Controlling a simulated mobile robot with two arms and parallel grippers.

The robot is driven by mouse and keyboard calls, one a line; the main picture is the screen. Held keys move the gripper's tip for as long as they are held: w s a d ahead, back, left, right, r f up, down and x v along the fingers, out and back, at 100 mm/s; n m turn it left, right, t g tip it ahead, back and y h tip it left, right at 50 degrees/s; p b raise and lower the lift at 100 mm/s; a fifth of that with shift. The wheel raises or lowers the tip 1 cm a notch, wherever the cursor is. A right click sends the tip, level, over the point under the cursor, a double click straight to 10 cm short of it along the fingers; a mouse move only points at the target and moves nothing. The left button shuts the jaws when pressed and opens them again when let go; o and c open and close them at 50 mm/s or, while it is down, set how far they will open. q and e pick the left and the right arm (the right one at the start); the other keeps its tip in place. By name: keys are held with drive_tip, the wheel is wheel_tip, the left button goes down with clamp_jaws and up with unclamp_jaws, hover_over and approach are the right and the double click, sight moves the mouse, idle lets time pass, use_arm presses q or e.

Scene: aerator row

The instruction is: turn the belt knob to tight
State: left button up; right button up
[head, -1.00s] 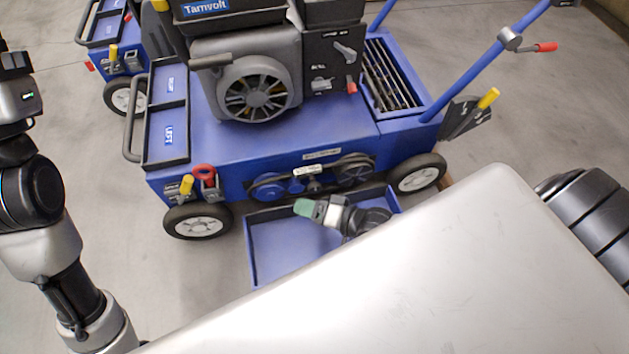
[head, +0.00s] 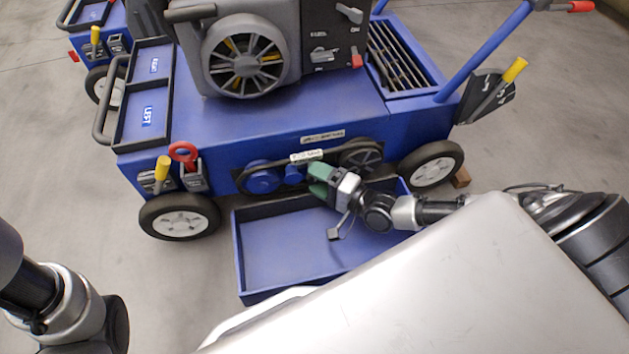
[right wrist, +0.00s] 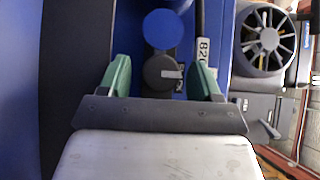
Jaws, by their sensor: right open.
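The belt knob (right wrist: 160,72) is a round dark knob with a pale pointer mark. In the right wrist view the mark points to the right, towards a white label. My right gripper (head: 318,180) is open, with its green fingertips at the cart's belt side. In the right wrist view the fingers (right wrist: 160,80) stand on either side of the knob, with gaps between. In the head view the gripper hides the knob. The belt (head: 236,177) runs by a blue pulley (head: 262,179) and a dark pulley (head: 361,156). My left gripper is out of view.
A blue open tray (head: 275,245) lies below the belt, under my right arm. The cart's blue body (head: 240,130) carries an engine with a fan (head: 245,57). A yellow-handled lever (head: 162,170) and a red ring (head: 183,152) are at the left. Another cart stands behind left.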

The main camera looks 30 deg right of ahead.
drive_tip(key=shift+w+a, duration=0.3)
drive_tip(key=shift+w, duration=0.15)
drive_tip(key=shift+c, duration=0.2)
